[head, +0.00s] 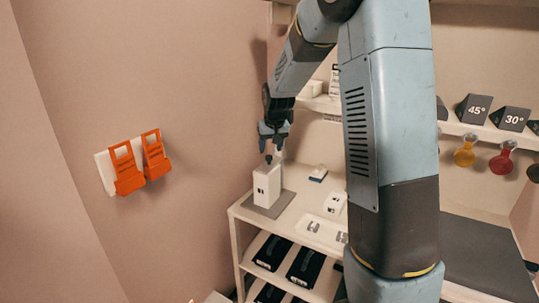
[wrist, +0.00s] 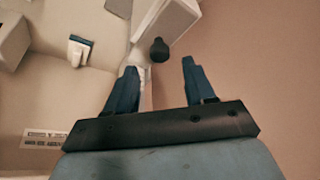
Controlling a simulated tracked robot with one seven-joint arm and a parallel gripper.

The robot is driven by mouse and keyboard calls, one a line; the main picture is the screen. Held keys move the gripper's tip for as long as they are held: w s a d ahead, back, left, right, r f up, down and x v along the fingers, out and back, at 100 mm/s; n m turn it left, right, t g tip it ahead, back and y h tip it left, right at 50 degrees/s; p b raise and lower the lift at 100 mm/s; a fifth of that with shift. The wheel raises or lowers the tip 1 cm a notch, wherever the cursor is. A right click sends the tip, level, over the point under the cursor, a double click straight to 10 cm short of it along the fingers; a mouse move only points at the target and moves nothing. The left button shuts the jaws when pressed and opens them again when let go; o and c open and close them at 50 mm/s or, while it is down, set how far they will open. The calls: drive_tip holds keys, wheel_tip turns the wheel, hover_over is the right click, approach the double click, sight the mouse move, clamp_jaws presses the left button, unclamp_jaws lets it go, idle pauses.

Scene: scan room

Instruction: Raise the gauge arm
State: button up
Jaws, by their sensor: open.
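A white upright block (head: 266,186), which looks like the gauge, stands on a grey plate (head: 288,198) at the left end of the bench. A small dark rounded tip shows at its top, just under my gripper (head: 272,146). In the wrist view the white block (wrist: 168,18) is at the top, and the dark knob (wrist: 159,50), perhaps the end of the gauge arm, lies between and a little beyond the fingertips. My gripper (wrist: 158,66) is open, its blue fingers apart on either side of the knob. I see no clear contact. A white round part is partly hidden behind the left finger.
Orange clips (head: 139,163) hang on the left wall. Dark cases (head: 272,252) fill the shelves below. My arm hides much of the bench's middle.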

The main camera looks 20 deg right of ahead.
sight(269, 156)
drive_tip(key=shift+x, duration=2.25)
drive_tip(key=shift+c, duration=0.4)
clamp_jaws()
